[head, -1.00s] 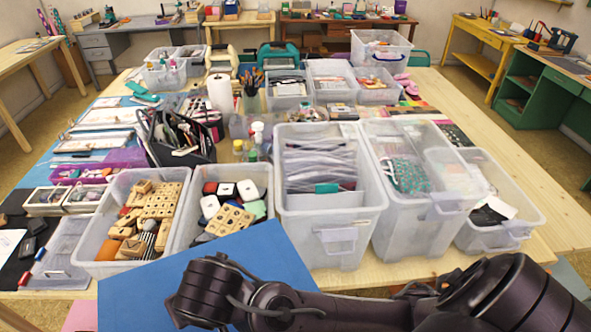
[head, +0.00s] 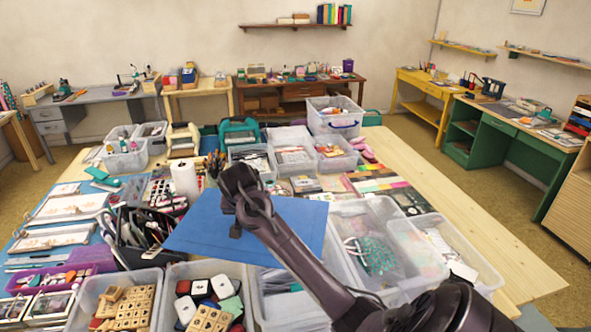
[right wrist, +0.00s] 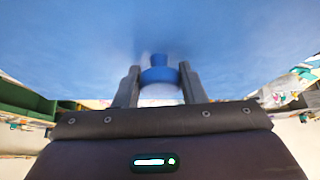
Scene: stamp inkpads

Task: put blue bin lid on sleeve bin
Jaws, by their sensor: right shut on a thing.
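The blue bin lid (head: 300,225) is a flat blue sheet, level or nearly so, above the middle of the table in the head view. In the right wrist view the lid's underside or face (right wrist: 80,50) fills the top, with a blue knob (right wrist: 158,72) between the fingers. My right gripper (right wrist: 158,88) is shut on this knob. The arm also shows over the lid in the head view, with the gripper (head: 236,232) pointing down. The clear sleeve bin (head: 275,305) is below and nearer than the lid, partly covered by it and my arm. My left gripper is out of view.
Left of the sleeve bin stand clear bins of wooden blocks (head: 85,312) and of stamps (head: 172,314). To the right are a bin with teal netting (head: 345,215) and another clear bin (head: 490,270). A paper roll (head: 184,180) stands behind the lid's left side.

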